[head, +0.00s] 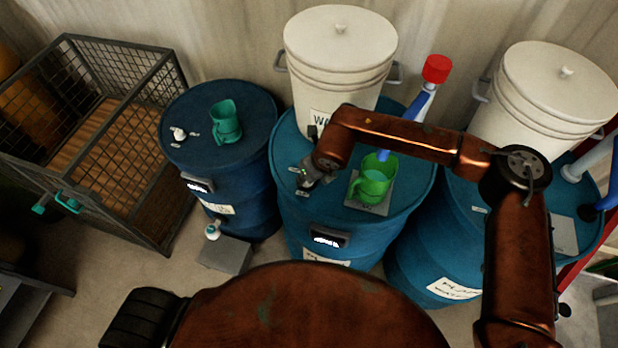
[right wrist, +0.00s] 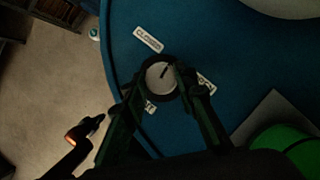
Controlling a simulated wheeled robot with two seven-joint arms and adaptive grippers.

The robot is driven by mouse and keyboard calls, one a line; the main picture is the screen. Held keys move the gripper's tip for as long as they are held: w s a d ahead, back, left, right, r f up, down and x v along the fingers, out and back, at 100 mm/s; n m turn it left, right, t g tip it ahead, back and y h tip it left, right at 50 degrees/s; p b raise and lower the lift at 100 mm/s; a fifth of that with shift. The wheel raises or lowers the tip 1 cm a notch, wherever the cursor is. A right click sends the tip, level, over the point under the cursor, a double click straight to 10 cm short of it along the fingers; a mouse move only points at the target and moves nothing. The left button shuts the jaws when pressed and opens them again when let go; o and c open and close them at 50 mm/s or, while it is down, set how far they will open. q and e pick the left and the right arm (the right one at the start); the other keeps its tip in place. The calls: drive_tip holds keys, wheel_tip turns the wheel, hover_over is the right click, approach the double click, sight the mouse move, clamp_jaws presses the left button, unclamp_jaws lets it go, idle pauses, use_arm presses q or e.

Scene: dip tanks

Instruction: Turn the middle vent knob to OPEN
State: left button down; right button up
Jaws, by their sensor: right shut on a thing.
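The middle vent knob (right wrist: 158,78) is a pale round cap with a dark pointer mark, on top of the middle blue drum (head: 290,222). In the right wrist view its pointer slants to the upper right, between an upper label (right wrist: 148,39) that seems to read CLOSED and a right label (right wrist: 206,84) partly hidden by a finger. A third label (right wrist: 150,107) shows below. My right gripper (right wrist: 156,80) is shut on the knob, one finger on each side. In the head view my right gripper (head: 308,174) largely hides the knob. My left gripper is not in view.
A green jug (head: 373,178) stands on a grey plate right of the knob. A white lidded bucket (head: 338,60) stands behind, beside a red-capped blue tool (head: 436,69). The left drum (head: 220,180) bears a teal jug (head: 225,122). A wire crate (head: 100,140) stands left.

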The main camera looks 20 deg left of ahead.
drive_tip(key=m+h+b, duration=0.1)
drive_tip(key=m+b, duration=0.1)
drive_tip(key=m+t+b, duration=0.1)
drive_tip(key=m+b, duration=0.2)
drive_tip(key=shift+s+a+f+m+h, duration=0.1)
drive_tip(key=shift+a+f+m+h, duration=0.1)
drive_tip(key=shift+m+h, duration=0.15)
drive_tip(key=shift+r+m+t+h+b, duration=0.1)
drive_tip(key=shift+m+t+h+b, duration=0.2)
drive_tip(key=shift+m+h+b, duration=0.6)
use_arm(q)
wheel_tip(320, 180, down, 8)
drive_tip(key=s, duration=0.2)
use_arm(e)
drive_tip(key=shift+r+m, duration=0.1)
drive_tip(key=shift+m, duration=1.25)
use_arm(q)
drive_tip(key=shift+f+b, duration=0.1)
drive_tip(key=shift+b, duration=0.2)
use_arm(e)
drive_tip(key=o, duration=1.2)
drive_tip(key=shift+c, duration=0.2)
drive_tip(key=shift+r, duration=0.15)
drive_tip(key=v, duration=1.1)
drive_tip(key=shift+s+a+r, duration=0.15)
drive_tip(key=shift+a+r, duration=0.05)
drive_tip(key=shift+r, duration=0.15)
